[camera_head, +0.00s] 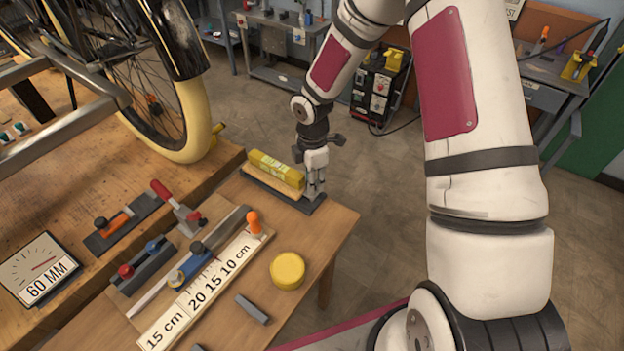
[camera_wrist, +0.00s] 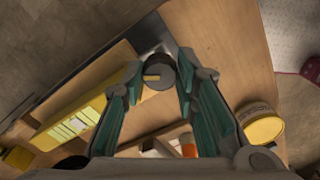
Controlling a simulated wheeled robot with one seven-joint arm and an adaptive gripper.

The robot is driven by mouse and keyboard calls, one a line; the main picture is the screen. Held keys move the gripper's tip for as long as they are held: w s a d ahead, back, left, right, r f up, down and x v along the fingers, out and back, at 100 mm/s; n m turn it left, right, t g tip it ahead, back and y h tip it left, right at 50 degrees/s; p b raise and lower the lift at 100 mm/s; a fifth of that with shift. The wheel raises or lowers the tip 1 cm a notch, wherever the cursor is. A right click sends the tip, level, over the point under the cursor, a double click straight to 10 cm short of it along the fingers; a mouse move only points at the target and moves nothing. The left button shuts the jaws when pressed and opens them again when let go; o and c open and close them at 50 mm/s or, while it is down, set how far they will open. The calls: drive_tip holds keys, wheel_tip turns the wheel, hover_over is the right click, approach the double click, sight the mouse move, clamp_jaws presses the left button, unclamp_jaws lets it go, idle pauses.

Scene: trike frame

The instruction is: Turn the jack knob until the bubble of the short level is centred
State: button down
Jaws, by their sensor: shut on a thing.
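The short level (camera_head: 276,168) is a yellow bar lying on a wooden strip over a dark base plate (camera_head: 262,184) near the far end of the small table. It also shows in the wrist view (camera_wrist: 85,118), left of my fingers. I cannot make out its bubble. The jack knob (camera_wrist: 158,73) is round and dark grey with a short yellow mark on top, beside the level's right end. My gripper (camera_head: 315,189) points down there, and its green-padded fingers (camera_wrist: 157,80) are shut on the knob from both sides. In the head view my fingers hide the knob.
A round yellow tin (camera_head: 287,270), a grey bar (camera_head: 252,309) and a white measuring strip (camera_head: 205,290) lie on the table (camera_head: 325,232). A red-handled clamp (camera_head: 176,207) and a wheel (camera_head: 192,125) stand left. Beyond the table's right edge is open floor.

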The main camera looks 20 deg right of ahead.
drive_tip(key=m, duration=0.5)
drive_tip(key=shift+m, duration=0.3)
drive_tip(key=m, duration=0.4)
drive_tip(key=shift+m+b, duration=0.4)
drive_tip(key=c, duration=1.2)
unclamp_jaws()
drive_tip(key=shift+c, duration=0.2)
wheel_tip(320, 180, up, 12)
